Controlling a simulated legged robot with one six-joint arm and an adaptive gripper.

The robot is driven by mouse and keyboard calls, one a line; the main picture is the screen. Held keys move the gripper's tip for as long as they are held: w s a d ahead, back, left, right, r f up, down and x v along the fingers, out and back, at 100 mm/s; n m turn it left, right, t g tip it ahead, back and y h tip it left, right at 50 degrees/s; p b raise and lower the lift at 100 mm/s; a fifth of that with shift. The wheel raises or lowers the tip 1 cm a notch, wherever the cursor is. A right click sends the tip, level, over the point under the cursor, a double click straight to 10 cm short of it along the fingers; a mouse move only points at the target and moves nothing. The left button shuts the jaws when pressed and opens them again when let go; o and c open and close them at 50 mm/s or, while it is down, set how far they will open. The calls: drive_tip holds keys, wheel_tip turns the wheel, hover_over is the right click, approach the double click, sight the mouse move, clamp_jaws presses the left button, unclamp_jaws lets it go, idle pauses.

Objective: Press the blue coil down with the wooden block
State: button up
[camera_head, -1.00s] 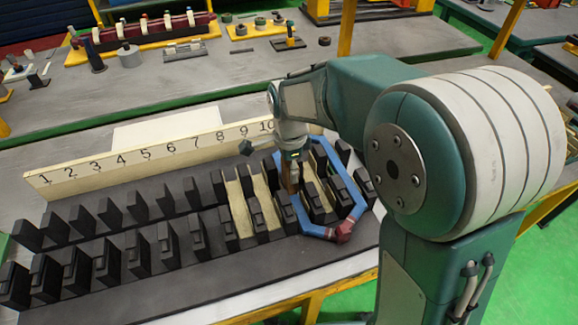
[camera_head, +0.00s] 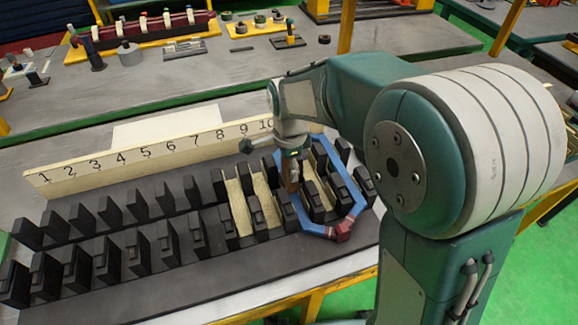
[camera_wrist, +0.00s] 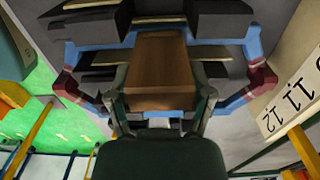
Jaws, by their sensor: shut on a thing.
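The blue coil (camera_head: 324,152) is a six-sided blue loop with dark red ends. It lies around several black teeth at the right end of the black slotted stator (camera_head: 150,262). My gripper (camera_head: 292,164) points down at the coil's left side. In the wrist view my gripper (camera_wrist: 160,100) is shut on the wooden block (camera_wrist: 160,62), a brown block between its two fingers. The block also shows in the head view (camera_head: 292,178), upright beside the coil's left long side. The blue coil (camera_wrist: 254,45) passes behind the block in the wrist view; whether they touch is hidden.
A numbered cream board (camera_head: 150,158) stands along the stator's back edge. Cream liners (camera_head: 238,205) fill some slots left of the coil. A far grey bench (camera_head: 200,75) holds tools and small parts. The left slots are free of coils.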

drive_tip(key=shift+r, duration=5.55)
